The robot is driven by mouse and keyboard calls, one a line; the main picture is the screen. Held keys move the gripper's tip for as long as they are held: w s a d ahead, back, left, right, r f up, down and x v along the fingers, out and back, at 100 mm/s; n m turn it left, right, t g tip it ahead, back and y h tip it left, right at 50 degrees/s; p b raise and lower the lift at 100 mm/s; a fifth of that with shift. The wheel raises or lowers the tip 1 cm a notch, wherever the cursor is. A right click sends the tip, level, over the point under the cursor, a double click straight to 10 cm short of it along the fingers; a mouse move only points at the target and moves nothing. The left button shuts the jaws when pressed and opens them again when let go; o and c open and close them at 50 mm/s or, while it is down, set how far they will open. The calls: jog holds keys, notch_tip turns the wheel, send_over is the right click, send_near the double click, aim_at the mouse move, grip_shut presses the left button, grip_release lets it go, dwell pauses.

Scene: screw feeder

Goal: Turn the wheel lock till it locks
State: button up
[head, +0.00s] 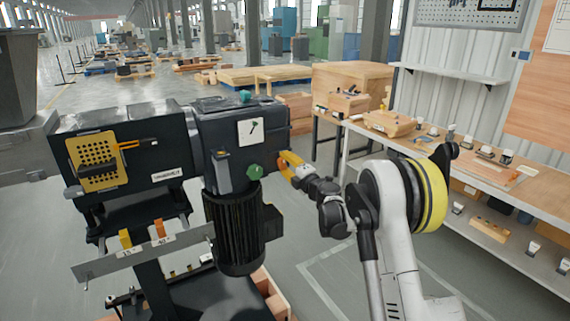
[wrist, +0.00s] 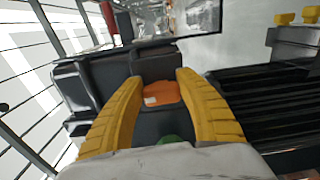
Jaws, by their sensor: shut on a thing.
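The screw feeder (head: 240,132) is a dark machine on the left in the head view, with a finned cylindrical motor (head: 235,232) hanging below its right end. My gripper (head: 284,163), with yellow fingers, is at the right end face of the machine. In the wrist view my gripper (wrist: 157,80) has one finger on each side of an orange part (wrist: 162,93), which looks like the wheel lock, and is shut on it. The dark housing lies behind this part. The fingers hide its sides, and I cannot tell its turn angle.
A green knob (head: 255,172) sits on the front of the housing, close left of my gripper. A workbench (head: 480,160) with wooden trays and small parts runs along the right. The floor between bench and machine is mostly clear. Pallets and boxes stand further back.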

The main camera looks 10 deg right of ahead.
jog(key=shift+m, duration=0.3)
jog(key=o, duration=1.2)
jog(key=v, duration=1.2)
